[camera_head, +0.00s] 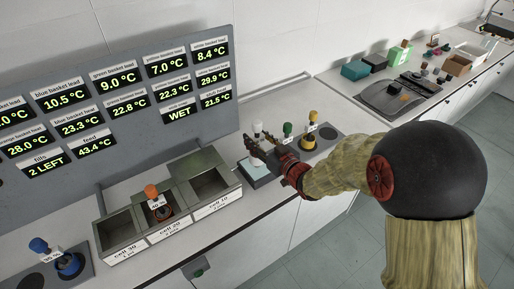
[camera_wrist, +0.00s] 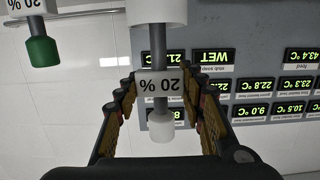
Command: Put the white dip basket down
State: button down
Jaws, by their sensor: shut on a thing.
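The white dip basket has a white knob (camera_head: 257,126) that shows just above my gripper (camera_head: 265,150) in the head view. In the wrist view the basket (camera_wrist: 157,12) appears upside down, with a "20 %" label and a white knob (camera_wrist: 161,124). My gripper (camera_wrist: 162,88) has its fingers on both sides of the label and is shut on the basket. A pale square pad (camera_head: 258,174) lies on the bench below my gripper. Whether the basket touches the pad cannot be told, because the fingers cover its lower part.
A green-topped basket (camera_head: 287,129) and a yellow basket (camera_head: 309,140) stand close on the right. A steel trough of cells (camera_head: 125,227) holds an orange basket (camera_head: 152,191). A blue basket (camera_head: 68,262) stands at far left. The display panel (camera_head: 140,140) rises behind.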

aim_at(257, 140)
jog(key=w+f, duration=0.3)
jog(key=shift+f, duration=0.2)
jog(key=shift+f+b, duration=0.55)
jog(key=shift+f, duration=0.95)
jog(key=shift+f, duration=0.15)
jog(key=c, duration=1.1)
grip_release()
jog(key=p+v, duration=0.1)
jog(key=v, duration=1.1)
